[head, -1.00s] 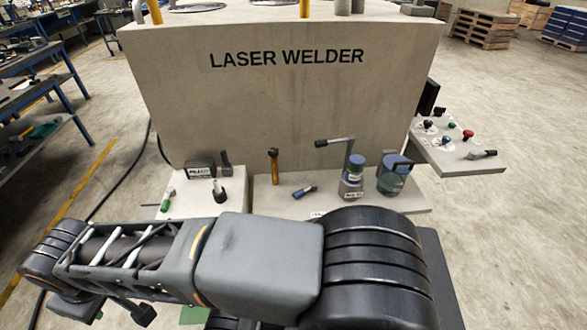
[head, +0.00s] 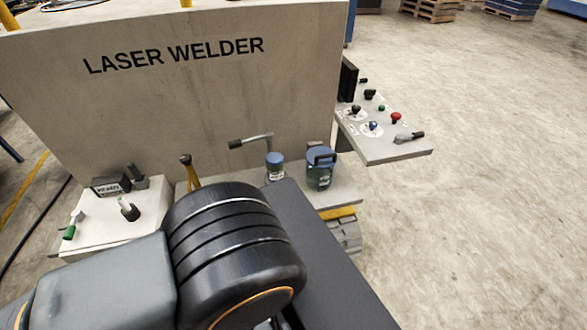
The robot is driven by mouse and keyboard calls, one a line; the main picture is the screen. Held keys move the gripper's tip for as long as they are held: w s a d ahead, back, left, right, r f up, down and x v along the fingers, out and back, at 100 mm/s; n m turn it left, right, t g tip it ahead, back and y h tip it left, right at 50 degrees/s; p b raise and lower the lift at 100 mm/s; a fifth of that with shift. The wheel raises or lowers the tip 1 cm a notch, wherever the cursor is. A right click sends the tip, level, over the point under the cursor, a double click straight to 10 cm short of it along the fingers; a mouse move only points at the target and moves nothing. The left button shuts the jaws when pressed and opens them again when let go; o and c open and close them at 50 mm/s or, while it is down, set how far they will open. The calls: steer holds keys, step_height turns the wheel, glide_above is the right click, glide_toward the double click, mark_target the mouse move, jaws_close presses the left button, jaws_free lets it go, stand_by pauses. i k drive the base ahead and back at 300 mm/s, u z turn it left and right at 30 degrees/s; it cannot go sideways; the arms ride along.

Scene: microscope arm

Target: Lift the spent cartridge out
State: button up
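A small blue-capped cylinder (head: 275,166) stands upright on the welder's front ledge, below a dark-handled lever (head: 250,142). My arm fills the lower left and middle, but my gripper is out of the picture.
A side panel (head: 385,150) with several knobs and a grey-handled lever juts out at the right. A white block (head: 95,228) with a green-handled lever and a black display stands at the left. Open floor lies at the right.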

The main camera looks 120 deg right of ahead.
mark_target(274, 161)
steer(key=k, duration=1.2)
steer(key=z, duration=1.05)
